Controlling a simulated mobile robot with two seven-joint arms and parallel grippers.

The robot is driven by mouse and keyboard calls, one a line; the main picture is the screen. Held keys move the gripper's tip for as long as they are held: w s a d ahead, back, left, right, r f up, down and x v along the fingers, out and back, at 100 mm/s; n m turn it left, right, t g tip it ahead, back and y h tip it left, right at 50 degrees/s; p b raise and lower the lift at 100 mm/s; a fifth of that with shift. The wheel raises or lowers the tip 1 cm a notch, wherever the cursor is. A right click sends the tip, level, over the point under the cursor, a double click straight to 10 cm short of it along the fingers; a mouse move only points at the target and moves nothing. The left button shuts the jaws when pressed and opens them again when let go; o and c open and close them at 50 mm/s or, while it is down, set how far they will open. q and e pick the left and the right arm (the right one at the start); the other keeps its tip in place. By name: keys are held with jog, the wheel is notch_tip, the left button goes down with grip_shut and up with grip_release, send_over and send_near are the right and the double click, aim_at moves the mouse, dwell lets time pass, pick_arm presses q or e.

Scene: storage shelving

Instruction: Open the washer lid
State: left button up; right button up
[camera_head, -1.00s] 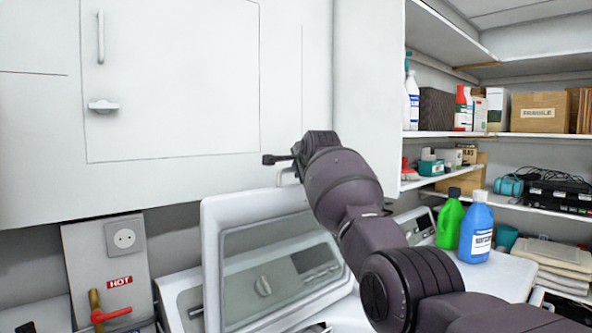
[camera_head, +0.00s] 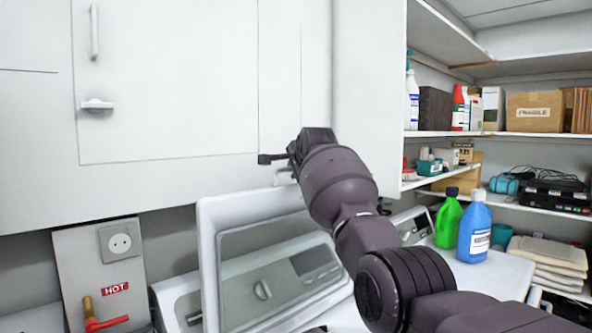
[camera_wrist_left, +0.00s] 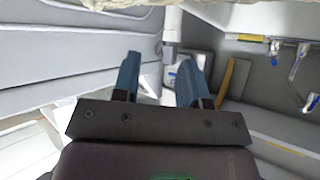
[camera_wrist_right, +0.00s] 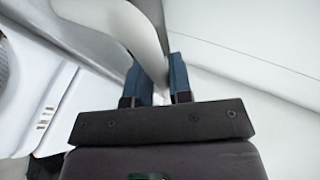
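The washer lid (camera_head: 207,260), a white frame with a clear window, stands raised and tilted at the lower middle of the head view. My right arm reaches in from the right, and its gripper (camera_head: 272,158) is at the lid's upper edge. In the right wrist view the pale curved lid edge (camera_wrist_right: 125,28) runs in between the fingers of my right gripper (camera_wrist_right: 158,75). The fingers have a narrow gap and appear closed on it; the exact contact is partly hidden. My left gripper (camera_wrist_left: 160,75) is open and empty, and is outside the head view.
The washer's control panel (camera_head: 180,305) shows beside and through the lid. A blue bottle (camera_head: 475,235) and a green bottle (camera_head: 448,220) stand at right. White cabinets (camera_head: 165,85) rise behind. A panel with a red-handled tap (camera_head: 105,323) is at lower left.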

jog(key=shift+o, duration=0.2)
pick_arm(q)
jog(key=shift+f+b, duration=0.4)
jog(key=shift+f, duration=0.05)
jog(key=shift+f+b, duration=0.4)
jog(key=shift+f, duration=0.1)
pick_arm(e)
jog(key=v, duration=1)
jog(key=shift+s+d+r, duration=0.2)
jog(key=shift+s, duration=0.15)
pick_arm(q)
jog(key=shift+s, duration=0.15)
pick_arm(e)
jog(key=shift+f, duration=0.1)
